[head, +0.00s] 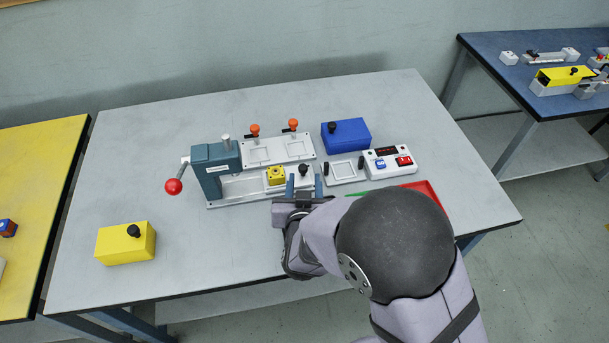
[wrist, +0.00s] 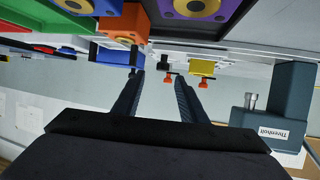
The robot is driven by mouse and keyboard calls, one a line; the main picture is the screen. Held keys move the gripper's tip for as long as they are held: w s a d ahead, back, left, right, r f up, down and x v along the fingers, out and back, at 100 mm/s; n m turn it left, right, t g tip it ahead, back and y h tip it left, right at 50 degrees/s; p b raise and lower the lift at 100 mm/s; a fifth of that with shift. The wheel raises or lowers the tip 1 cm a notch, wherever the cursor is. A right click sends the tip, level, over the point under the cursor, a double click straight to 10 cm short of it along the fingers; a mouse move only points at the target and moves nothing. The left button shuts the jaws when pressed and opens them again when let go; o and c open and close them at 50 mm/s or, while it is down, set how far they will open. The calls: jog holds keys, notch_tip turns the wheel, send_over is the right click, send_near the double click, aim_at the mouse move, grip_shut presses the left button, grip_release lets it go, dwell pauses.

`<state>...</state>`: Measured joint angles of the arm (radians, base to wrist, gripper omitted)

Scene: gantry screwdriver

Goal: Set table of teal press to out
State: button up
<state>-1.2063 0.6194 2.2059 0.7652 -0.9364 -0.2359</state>
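The teal press (head: 212,172) stands on the grey bench, with a red ball lever on its left. Its label shows in the wrist view (wrist: 270,132). Its pale table (head: 240,187) runs right from the press and carries a yellow block (head: 276,176), which sits right of the press head. A black knob (head: 304,169) stands at the table's right end. My gripper (head: 304,184) is open, its two fingers apart just in front of the knob. In the wrist view, the knob (wrist: 165,63) shows between and beyond the fingertips (wrist: 159,78). I see nothing held.
Orange-knobbed clamps (head: 278,148) stand behind the table. A blue box (head: 346,135), a white frame (head: 343,171) and a white button box (head: 390,162) are to the right. A red tray (head: 428,190) is partly behind my arm. A yellow box (head: 126,243) lies front left, with bare bench around it.

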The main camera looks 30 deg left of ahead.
jog(key=shift+v, duration=1.15)
jog(key=shift+w+d+r, duration=0.1)
jog(key=shift+w+d, duration=0.15)
jog(key=shift+w, duration=0.05)
jog(key=w+d+r+m+g+h+p, duration=0.2)
jog(key=d+g+p, duration=0.15)
jog(key=d, duration=0.65)
jog(key=w+d+r+m+g+h+p, duration=0.1)
jog(key=w+d+r+g+h+p, duration=0.2)
jog(key=d, duration=0.8)
jog(key=s+d+r+m+g+h+p, duration=0.1)
jog(key=s+d+r+g+p, duration=0.1)
jog(key=s+d, duration=0.4)
jog(key=s+d+r+m+g+h+p, duration=0.1)
jog(key=s+d, duration=0.6)
jog(key=d, duration=0.7)
notch_tip(320, 180, up, 2)
jog(key=shift+d+m+g+p, duration=0.25)
jog(key=shift+m+g+p, duration=0.45)
jog(key=shift+g+p, duration=0.4)
